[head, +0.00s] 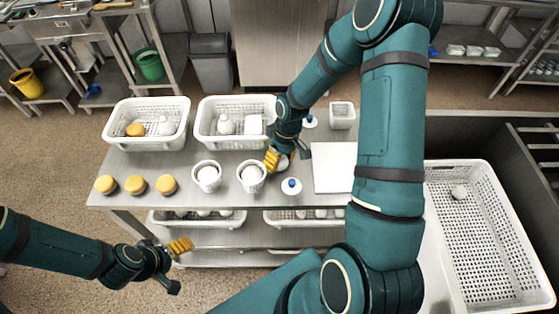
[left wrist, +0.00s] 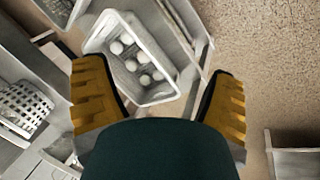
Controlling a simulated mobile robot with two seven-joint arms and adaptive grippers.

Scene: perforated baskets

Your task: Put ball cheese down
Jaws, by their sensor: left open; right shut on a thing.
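My right gripper (head: 287,157) is over the middle of the table, shut on a small white thing (head: 284,162), likely the ball cheese, mostly hidden by the fingers. The right gripper is just right of a white round tub (head: 251,177) and above a bottle with a blue cap (head: 291,186). My left gripper (head: 177,266) is open and empty, off the table's front edge at lower left. Its spread yellow fingers also show in the left wrist view (left wrist: 160,100).
Two white baskets (head: 120,145) (head: 205,138) holding items stand at the table's back left. A white board (head: 333,168) is to the right. A shelf basket (left wrist: 150,98) below holds white balls.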

